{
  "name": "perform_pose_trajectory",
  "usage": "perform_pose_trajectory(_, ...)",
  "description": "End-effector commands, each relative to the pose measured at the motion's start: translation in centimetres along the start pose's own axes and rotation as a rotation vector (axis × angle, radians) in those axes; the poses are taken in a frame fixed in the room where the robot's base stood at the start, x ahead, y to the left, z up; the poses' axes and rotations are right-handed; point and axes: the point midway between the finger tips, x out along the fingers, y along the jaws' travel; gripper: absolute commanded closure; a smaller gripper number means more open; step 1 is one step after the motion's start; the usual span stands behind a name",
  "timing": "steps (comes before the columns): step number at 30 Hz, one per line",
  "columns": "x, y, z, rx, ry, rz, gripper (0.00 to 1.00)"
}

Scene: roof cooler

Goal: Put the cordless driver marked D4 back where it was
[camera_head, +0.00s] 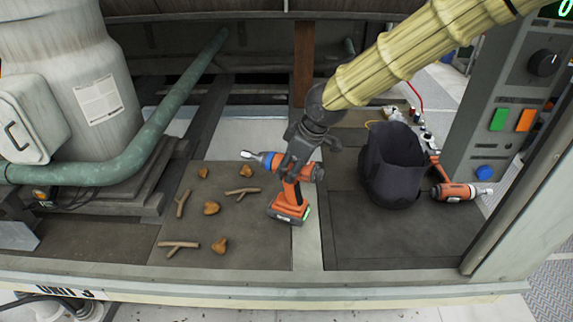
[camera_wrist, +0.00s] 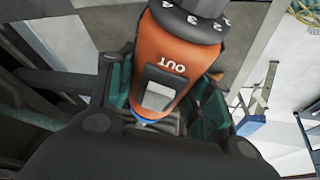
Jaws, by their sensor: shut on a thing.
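An orange and dark grey cordless driver (camera_head: 290,194) is in my gripper (camera_head: 304,150), battery end down and nose to the left. My gripper is shut on its upper body from above. In the wrist view the driver (camera_wrist: 178,55) fills the space between the fingers, with a numbered collar and the word OUT showing. I cannot tell whether its base touches the deck below. A second orange driver (camera_head: 456,191) lies on its side at the right, beside the dark bag. I cannot read a D4 mark on either driver.
Brown lumps (camera_head: 211,208) and twigs (camera_head: 178,245) lie on the left dark panel. An open dark bag (camera_head: 391,170) stands on the right panel (camera_head: 400,235), whose front is bare. A green pipe (camera_head: 110,172) is at left; a control box (camera_head: 497,110) with buttons is at right.

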Motion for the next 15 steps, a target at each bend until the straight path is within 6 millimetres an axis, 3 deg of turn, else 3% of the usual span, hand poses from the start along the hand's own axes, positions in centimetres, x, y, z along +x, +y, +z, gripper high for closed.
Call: perform_pose_trajectory(15,3.1,-0.3,1.2,0.0,0.002,0.003,1.0)
